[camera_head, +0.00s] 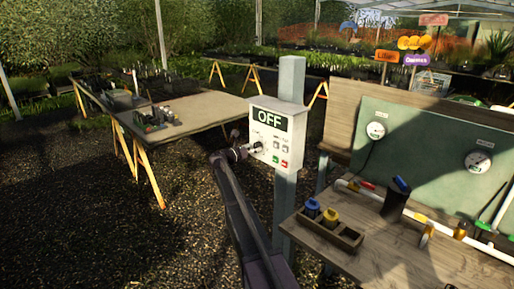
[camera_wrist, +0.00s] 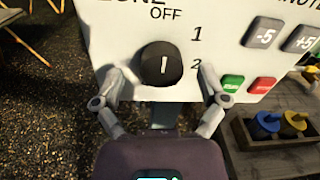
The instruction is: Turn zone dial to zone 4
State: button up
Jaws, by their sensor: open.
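The zone dial (camera_wrist: 161,64) is a round black knob with a white pointer line on a white control box (camera_head: 286,148). In the wrist view the line stands nearly upright, toward the printed OFF; the numbers 1 and 2 are printed to the right. The box's dark display (camera_head: 269,117) reads OFF in the head view. My gripper (camera_wrist: 163,82) is open, with one finger on each side of the dial. I cannot tell whether the fingers touch it. In the head view my gripper (camera_head: 250,149) is at the dial, which it largely hides. The zone 4 mark is not visible.
The box is on a grey post (camera_head: 290,85). Green (camera_wrist: 231,84) and red (camera_wrist: 261,86) buttons and -5/+5 buttons lie right of the dial. A wooden bench (camera_head: 380,240) with a tray of blue and yellow parts (camera_head: 329,228) stands to the right.

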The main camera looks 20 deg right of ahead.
jog(key=shift+x, duration=0.8)
jog(key=c, duration=1.1)
jog(key=shift+d, duration=0.1)
